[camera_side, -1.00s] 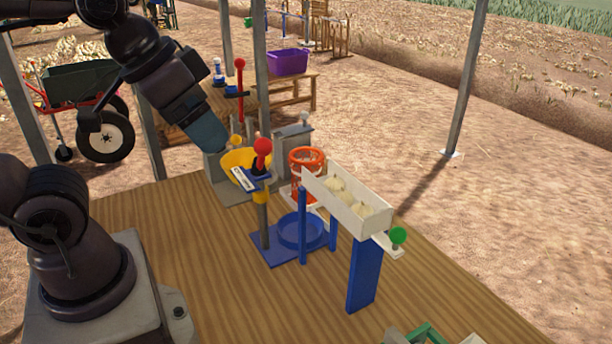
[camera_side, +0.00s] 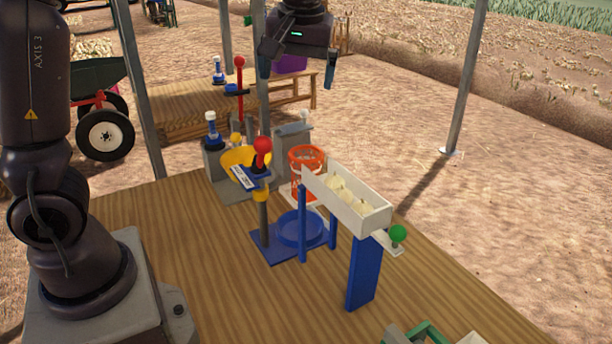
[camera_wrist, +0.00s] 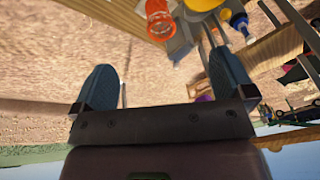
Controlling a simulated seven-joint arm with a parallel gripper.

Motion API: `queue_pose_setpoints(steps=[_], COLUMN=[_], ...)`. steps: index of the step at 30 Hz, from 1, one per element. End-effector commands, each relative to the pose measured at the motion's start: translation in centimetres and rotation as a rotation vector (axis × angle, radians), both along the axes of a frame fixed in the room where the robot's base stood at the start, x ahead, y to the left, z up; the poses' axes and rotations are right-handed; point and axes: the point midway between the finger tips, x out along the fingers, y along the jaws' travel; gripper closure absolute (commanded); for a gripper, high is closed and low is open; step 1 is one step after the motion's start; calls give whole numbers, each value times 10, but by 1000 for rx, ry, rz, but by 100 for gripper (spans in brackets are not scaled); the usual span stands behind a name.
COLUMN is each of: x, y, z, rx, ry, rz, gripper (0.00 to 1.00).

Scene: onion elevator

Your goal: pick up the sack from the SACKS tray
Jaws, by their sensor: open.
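My gripper (camera_side: 297,80) is high up at the top middle of the side view, beyond the table's far edge, fingers apart with nothing between them. It also shows open and empty in the wrist view (camera_wrist: 160,65). No sack or tray marked SACKS can be made out in either view. An orange mesh container (camera_side: 306,180) stands beside the white trough; in the wrist view it is at the top (camera_wrist: 160,20). At the bottom edge of the side view, a green frame (camera_side: 432,331) and a pale object (camera_side: 471,339) are cut off.
A raised white trough (camera_side: 365,217) holds several pale onions on blue legs. A red-knobbed lever (camera_side: 262,146), yellow funnel (camera_side: 236,160) and blue dish (camera_side: 300,229) stand close by. The table's front middle (camera_side: 230,300) is clear. A metal post (camera_side: 260,60) rises near my gripper.

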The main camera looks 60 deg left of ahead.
Motion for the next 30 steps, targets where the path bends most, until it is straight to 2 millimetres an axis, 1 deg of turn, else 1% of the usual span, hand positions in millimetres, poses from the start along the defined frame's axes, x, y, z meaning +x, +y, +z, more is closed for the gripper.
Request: queue_pose_setpoints(steps=[1,3,5,6,8,9,11,15,18,22,25,28,30], x=[19,41,59,70,85,95,108,133,144,151,153,153,151], y=[7,16,24,28,34,37,42,46,45,41,38,38,42], z=[-11,-24,-36,-45,-60,-71,-88,-131,-162,-192,-207,-214,-217], rx=[34,89,143,184,247,292,364,540,655,766,815,837,843], ry=[26,46,56,60,61,57,44,-15,-77,-163,-209,-233,-238], rz=[79,192,288,349,439,494,576,743,834,912,945,962,966], gripper=[0,0,0,0,0,0,0,0,0,0,0,0,0])
